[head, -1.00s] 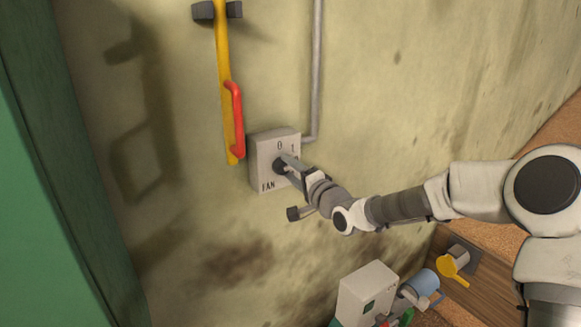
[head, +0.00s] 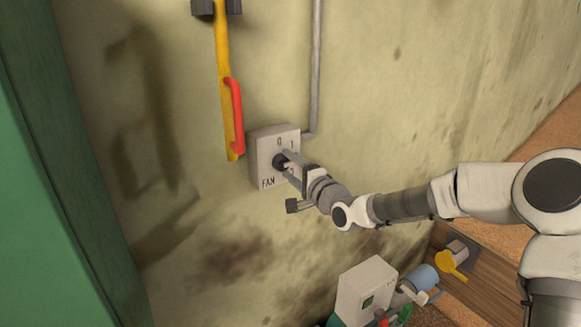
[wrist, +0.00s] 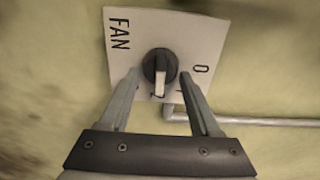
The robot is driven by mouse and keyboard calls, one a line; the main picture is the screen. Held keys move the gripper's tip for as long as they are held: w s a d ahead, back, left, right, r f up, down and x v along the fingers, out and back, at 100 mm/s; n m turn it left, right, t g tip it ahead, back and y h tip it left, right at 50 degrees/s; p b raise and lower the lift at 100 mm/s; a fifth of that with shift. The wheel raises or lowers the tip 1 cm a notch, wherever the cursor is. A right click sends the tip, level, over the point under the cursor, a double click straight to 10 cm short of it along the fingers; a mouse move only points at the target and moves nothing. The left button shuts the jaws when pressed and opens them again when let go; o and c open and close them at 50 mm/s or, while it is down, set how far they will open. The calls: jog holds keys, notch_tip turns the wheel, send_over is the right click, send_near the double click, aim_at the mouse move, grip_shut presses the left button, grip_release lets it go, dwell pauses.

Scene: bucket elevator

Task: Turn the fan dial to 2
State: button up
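The fan dial (head: 279,161) is a dark round knob on a pale box (head: 262,142) on the wall, lettered FAN, 0 and 1. In the wrist view the dial (wrist: 160,66) has a light pointer aimed down the picture, away from the 0, towards a partly hidden mark that I cannot read for sure. The 1 is mostly hidden by the right finger. My gripper (wrist: 158,80) is open, one finger on each side of the dial, with visible gaps. In the head view my gripper (head: 288,163) is in front of the box.
A yellow bar (head: 222,55) with a red handle (head: 237,115) hangs close left of the box. A grey pipe (head: 317,65) runs up from its right side. Below are a white box (head: 363,290), a blue mug (head: 424,277) and a yellow item (head: 448,262).

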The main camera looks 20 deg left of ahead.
jog(key=shift+o, duration=1.2)
jog(key=v, duration=1.7)
jog(key=shift+s+b, duration=0.25)
jog(key=shift+b, duration=0.2)
jog(key=shift+d, duration=0.15)
